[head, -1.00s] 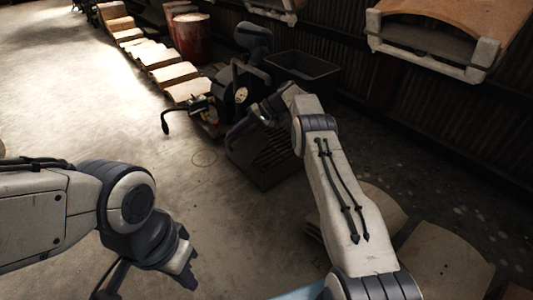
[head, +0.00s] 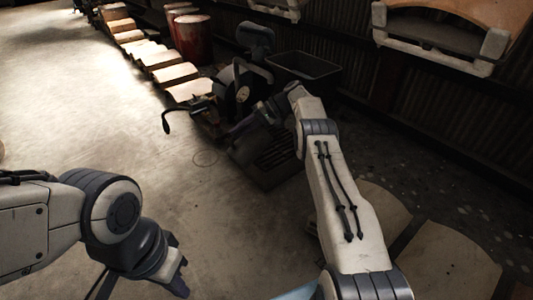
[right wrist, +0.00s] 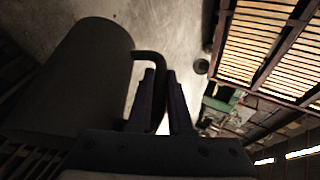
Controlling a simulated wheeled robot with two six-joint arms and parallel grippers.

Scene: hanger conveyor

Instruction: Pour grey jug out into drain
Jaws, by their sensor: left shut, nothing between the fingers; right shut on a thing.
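The grey jug (right wrist: 75,75) fills the left of the right wrist view as a dark cylinder, with its bent handle (right wrist: 150,58) on the right. My right gripper (right wrist: 162,98) is shut on this handle. In the head view the same gripper (head: 267,108) holds the jug (head: 243,126), which is tipped well over above the dark slatted drain (head: 275,158). The slats (right wrist: 22,160) also show at the lower left of the right wrist view. The jug's mouth and any liquid cannot be made out. My left gripper (head: 181,280) is shut and empty, low at the left.
A dark machine with a round dial (head: 242,92) stands just behind the drain. A black bin (head: 305,68) is against the wall. Red drums (head: 192,38) and a row of pale boards (head: 165,68) run along the back. The floor at left is clear.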

